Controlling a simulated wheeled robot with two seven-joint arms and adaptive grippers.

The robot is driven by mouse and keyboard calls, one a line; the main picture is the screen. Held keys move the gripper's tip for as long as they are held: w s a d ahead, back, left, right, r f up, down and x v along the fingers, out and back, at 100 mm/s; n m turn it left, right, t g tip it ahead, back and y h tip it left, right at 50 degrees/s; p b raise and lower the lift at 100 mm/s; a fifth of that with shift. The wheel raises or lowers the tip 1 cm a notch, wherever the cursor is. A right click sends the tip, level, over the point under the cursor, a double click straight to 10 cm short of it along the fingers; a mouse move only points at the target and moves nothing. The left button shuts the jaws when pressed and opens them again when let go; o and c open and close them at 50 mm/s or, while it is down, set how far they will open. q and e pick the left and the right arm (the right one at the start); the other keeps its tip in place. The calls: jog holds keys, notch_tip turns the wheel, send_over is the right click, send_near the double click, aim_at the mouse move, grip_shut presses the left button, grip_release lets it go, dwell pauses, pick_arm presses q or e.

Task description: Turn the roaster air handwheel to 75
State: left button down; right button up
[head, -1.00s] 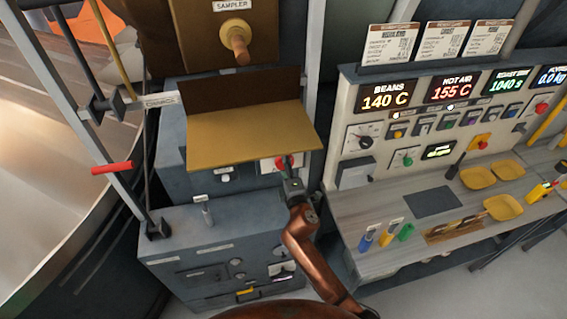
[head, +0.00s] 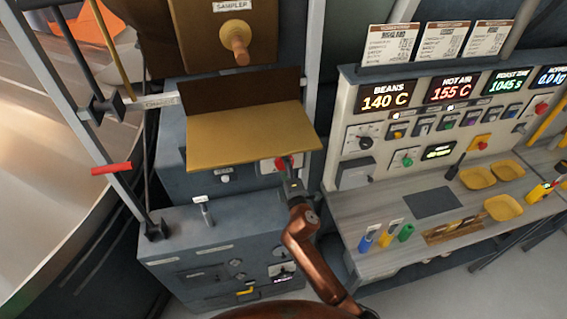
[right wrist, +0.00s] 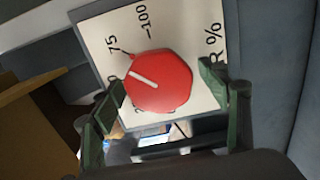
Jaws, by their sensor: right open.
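The roaster air handwheel is a red knob (right wrist: 170,95) with a white pointer line, on a white dial plate (right wrist: 95,30) in the right wrist view. The plate shows 75, 100 and a % sign. The pointer aims left and slightly up, a little below the direction of the 75 mark. My right gripper (right wrist: 160,103) is open, with one finger on each side of the knob; I cannot tell whether either touches it. In the head view the gripper (head: 290,183) is at the red knob (head: 281,162) under the tan tray's right end. My left gripper is out of view.
The tan tray (head: 245,135) overhangs just above the knob. A grey cabinet (head: 215,250) stands below. To the right are a bench (head: 400,205) with yellow dishes and a panel (head: 375,100) with several displays. A red-handled lever (head: 111,168) is at left.

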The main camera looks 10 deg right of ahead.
jog(key=s+d, duration=0.1)
jog(key=s, duration=1.1)
